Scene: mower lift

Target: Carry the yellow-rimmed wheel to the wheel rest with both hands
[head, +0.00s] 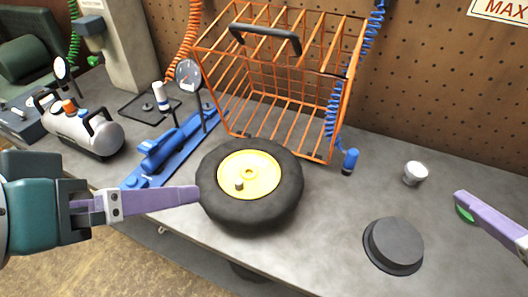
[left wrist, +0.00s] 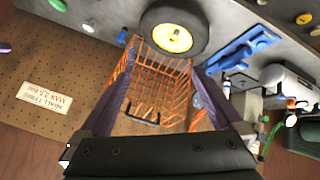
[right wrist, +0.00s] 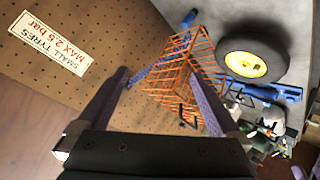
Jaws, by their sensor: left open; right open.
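The yellow-rimmed wheel (head: 249,215), a black tyre with a yellow hub, lies flat on the grey bench in front of the orange cage. It also shows in the left wrist view (left wrist: 174,20) and the right wrist view (right wrist: 254,56). My left gripper (head: 190,197) is open and empty, its fingertip at the tyre's left edge; whether it touches I cannot tell. My right gripper (head: 464,200) is open and empty at the far right, well apart from the wheel. A low dark grey round stand (head: 394,243), possibly the wheel rest, sits to the wheel's right.
An orange wire cage (head: 270,100) stands behind the wheel. A blue tool with a gauge (head: 165,150) and a silver compressor (head: 90,130) are to the left. Bench between wheel and stand is clear.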

